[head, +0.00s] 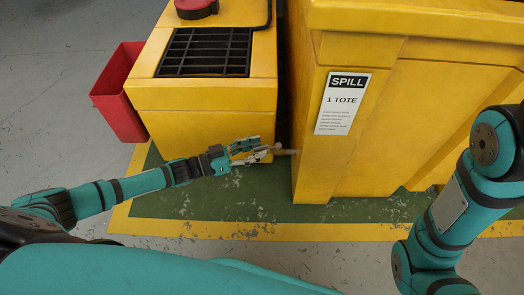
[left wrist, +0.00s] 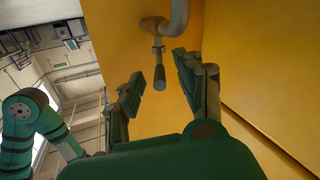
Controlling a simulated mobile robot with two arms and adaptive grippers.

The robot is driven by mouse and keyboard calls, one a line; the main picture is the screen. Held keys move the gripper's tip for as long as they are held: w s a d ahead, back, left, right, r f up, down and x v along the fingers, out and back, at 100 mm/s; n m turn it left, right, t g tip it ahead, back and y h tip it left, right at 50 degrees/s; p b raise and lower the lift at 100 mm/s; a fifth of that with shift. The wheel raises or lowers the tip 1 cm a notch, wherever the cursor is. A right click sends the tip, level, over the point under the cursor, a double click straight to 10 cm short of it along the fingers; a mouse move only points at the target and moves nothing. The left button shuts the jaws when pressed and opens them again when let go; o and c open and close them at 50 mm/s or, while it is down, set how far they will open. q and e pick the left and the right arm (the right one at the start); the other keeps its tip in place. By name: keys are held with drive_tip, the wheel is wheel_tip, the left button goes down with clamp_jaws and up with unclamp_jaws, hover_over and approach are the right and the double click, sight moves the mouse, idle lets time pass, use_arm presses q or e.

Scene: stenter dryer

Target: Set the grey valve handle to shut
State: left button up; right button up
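The grey valve handle (left wrist: 159,70) shows in the left wrist view as a short lever with a thicker grip end. It hangs down the picture from a pipe fitting (left wrist: 154,25) on the yellow wall. My left gripper (left wrist: 160,90) is open, with one finger on each side of the handle's end. A gap shows on both sides, so it does not grip the handle. In the head view my left gripper (head: 254,151) is low in front of the yellow boxes, and its fingers hide most of the valve. My right gripper is out of view.
A large yellow spill tote (head: 337,160) with a label stands right of my left gripper. A lower yellow box (head: 206,95) with a black grate stands behind it. A red bin (head: 121,95) is at the left. Green floor with a yellow border lies in front.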

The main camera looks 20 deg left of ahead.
use_arm(q)
drive_tip(key=shift+x, duration=1.1)
clamp_jaws()
